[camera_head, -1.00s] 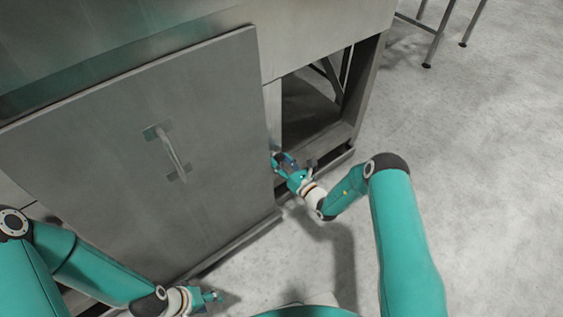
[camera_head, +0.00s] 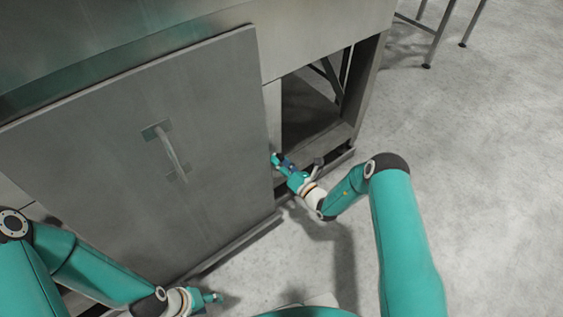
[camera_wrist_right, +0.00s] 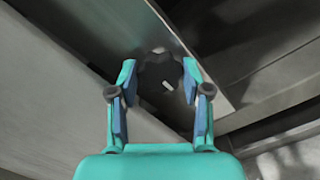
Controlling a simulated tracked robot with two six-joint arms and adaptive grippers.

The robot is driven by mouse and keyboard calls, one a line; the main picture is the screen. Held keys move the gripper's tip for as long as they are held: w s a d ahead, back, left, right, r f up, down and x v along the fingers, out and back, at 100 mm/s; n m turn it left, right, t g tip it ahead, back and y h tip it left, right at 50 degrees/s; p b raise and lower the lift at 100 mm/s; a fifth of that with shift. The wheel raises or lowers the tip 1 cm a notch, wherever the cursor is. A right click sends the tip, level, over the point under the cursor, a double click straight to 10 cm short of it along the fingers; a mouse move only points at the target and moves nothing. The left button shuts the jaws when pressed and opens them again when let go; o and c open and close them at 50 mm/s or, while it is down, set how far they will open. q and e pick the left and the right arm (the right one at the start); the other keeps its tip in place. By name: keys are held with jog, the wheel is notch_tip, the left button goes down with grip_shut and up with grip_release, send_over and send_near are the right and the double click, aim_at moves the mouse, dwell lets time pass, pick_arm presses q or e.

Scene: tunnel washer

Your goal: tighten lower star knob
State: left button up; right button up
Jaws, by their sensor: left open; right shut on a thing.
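The lower star knob (camera_wrist_right: 160,75) is a dark, lobed knob on a metal strip in the right wrist view. My right gripper (camera_wrist_right: 159,82) is shut on it, with one fingertip on each side of the knob. In the head view my right gripper (camera_head: 277,160) is at the right edge of the grey panel, low by the opening, and hides the knob there. My left gripper (camera_head: 213,298) is open and empty, low in front of the panel near the picture's bottom edge.
A large grey panel (camera_head: 120,185) with a bar handle (camera_head: 173,150) covers the machine's left front. To its right is a dark opening (camera_head: 312,100) with a bottom ledge. Clear concrete floor (camera_head: 480,180) lies at the right, with metal stand legs (camera_head: 434,45) at the back.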

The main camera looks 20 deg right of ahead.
jog(key=shift+s+f, duration=0.15)
jog(key=shift+f, duration=0.25)
jog(key=o, duration=0.8)
jog(key=shift+o, duration=0.4)
jog(key=shift+r, duration=0.2)
jog(key=v, duration=1.2)
